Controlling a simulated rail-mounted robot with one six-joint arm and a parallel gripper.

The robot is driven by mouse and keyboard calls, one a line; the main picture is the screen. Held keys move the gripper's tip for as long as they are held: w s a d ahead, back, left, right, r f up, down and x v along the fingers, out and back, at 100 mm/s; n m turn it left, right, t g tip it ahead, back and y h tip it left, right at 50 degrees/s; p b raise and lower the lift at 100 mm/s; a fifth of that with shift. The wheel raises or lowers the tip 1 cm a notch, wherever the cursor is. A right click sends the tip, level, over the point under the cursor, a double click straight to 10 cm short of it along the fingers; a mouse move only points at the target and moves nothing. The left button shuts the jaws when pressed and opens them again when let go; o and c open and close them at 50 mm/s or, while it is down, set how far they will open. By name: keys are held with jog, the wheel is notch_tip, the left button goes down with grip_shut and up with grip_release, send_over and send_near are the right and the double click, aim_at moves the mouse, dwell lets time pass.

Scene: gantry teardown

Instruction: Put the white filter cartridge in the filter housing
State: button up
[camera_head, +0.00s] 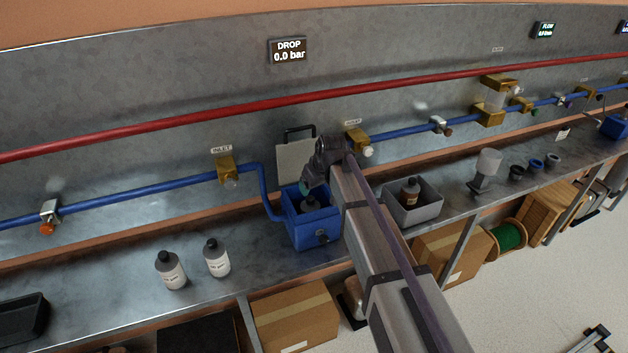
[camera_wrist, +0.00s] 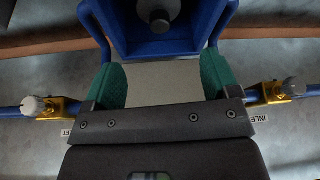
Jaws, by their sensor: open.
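The filter housing seems to be the open blue box (camera_head: 316,233) on the bench, with a dark round piece (camera_head: 309,204) inside it. In the wrist view the blue box (camera_wrist: 118,38) is at the top, and the grey-topped dark piece (camera_wrist: 160,20) shows inside. My gripper (camera_head: 306,186) is above and at the back of the box. In the wrist view its green-padded fingers (camera_wrist: 162,80) are apart with nothing held between them. I cannot pick out the white filter cartridge for certain; a pale cylinder (camera_head: 488,162) stands on the bench to the right.
A pale panel with a black handle (camera_head: 293,163) leans behind the box. A grey bin (camera_head: 425,212) holding a dark bottle is at the right. Two labelled bottles (camera_head: 217,258) stand at the left. Blue pipe (camera_head: 130,194) with brass fittings runs along the wall.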

jog(key=shift+f, duration=0.1)
jog(key=s+d+m+g+h, duration=0.1)
jog(key=s+d+m, duration=0.2)
jog(key=s+d, duration=0.7)
jog(key=s+d+f+m+g+h, duration=0.1)
jog(key=s+d+m+g, duration=0.1)
jog(key=s+d, duration=0.7)
jog(key=s+m, duration=0.1)
jog(key=s, duration=0.7)
jog(key=shift+s+d+f+m+g, duration=0.15)
jog(key=shift+s+d+m+g, duration=0.15)
jog(key=shift+d+m, duration=0.1)
jog(key=shift+c, duration=0.3)
